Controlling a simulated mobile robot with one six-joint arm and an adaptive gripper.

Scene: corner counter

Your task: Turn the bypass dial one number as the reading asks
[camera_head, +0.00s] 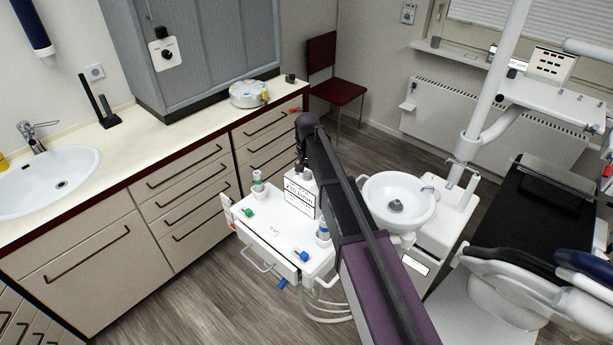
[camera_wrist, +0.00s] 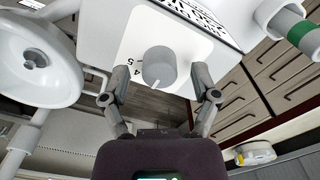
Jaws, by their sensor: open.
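The bypass dial (camera_wrist: 158,66) is a grey round knob on a white face with black numerals. In the wrist view it sits between the fingers of my gripper (camera_wrist: 160,75), with a visible gap on each side. My gripper is open and empty. A white pointer line shows on the dial's lower edge in that view; a 4 and a 5 show to its left, and other numerals are hidden. In the head view my arm hides the dial.
A white basin (camera_head: 398,203) stands close on the right. The counter (camera_head: 150,128) with drawers is on the left. Open floor shows in front.

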